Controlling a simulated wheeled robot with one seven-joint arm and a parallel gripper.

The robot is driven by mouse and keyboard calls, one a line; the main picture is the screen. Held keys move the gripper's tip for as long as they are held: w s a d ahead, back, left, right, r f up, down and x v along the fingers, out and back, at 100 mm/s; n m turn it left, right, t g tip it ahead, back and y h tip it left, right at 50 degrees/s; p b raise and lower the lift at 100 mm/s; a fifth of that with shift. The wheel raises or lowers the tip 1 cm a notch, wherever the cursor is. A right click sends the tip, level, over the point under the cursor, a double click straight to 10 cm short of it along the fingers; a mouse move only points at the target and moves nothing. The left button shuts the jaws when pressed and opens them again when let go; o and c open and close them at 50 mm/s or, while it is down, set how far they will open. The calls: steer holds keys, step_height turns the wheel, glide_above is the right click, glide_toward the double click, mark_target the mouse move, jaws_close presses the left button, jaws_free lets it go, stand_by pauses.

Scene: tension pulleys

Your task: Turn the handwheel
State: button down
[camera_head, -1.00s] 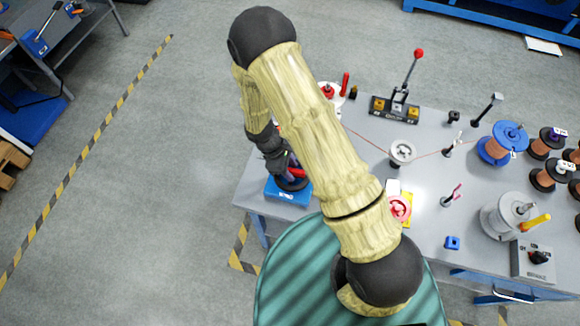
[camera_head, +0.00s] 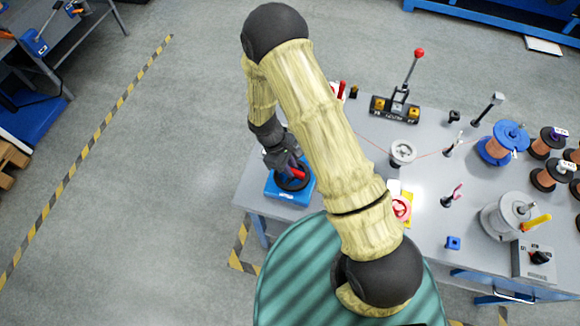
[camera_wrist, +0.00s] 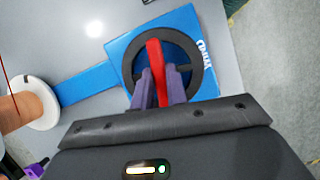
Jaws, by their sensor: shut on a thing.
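The handwheel is a black ring (camera_wrist: 203,46) with a red handle (camera_wrist: 154,55), mounted on a blue base (camera_wrist: 120,46) in the wrist view. In the head view the blue base (camera_head: 273,191) sits at the left front corner of the grey table, with the black wheel (camera_head: 300,184) and red handle (camera_head: 298,174) on it. My gripper (camera_wrist: 158,84) has its purple fingers on both sides of the red handle and is shut on it. In the head view my gripper (camera_head: 290,167) is over the wheel and hides part of it.
A blue strip (camera_wrist: 84,84) runs from the base to a white-flanged copper spool (camera_wrist: 38,104). On the table (camera_head: 345,200) stand a white pulley (camera_head: 403,152), a red-knobbed lever (camera_head: 419,54) and a blue spool (camera_head: 511,136). My arm hides part of the table.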

steer(key=m+g+y, duration=0.1)
steer(key=m, duration=0.2)
steer(key=m+b, duration=0.1)
steer(key=m, duration=0.2)
steer(key=shift+w+d+m+g+y, duration=0.1)
steer(key=shift+d+m+g+y, duration=0.05)
steer(key=shift+m+g+y, duration=0.2)
steer(key=m+y, duration=0.1)
steer(key=m, duration=0.1)
steer(key=m+y, duration=0.1)
steer(key=m, duration=0.2)
steer(key=shift+d+g, duration=0.15)
steer(key=shift+g, duration=0.2)
steer(key=c, duration=1.4)
jaws_free()
steer(key=b+v, duration=0.2)
steer(key=v, duration=1.5)
steer(key=shift+r+b, duration=0.2)
steer(key=shift+b, duration=0.15)
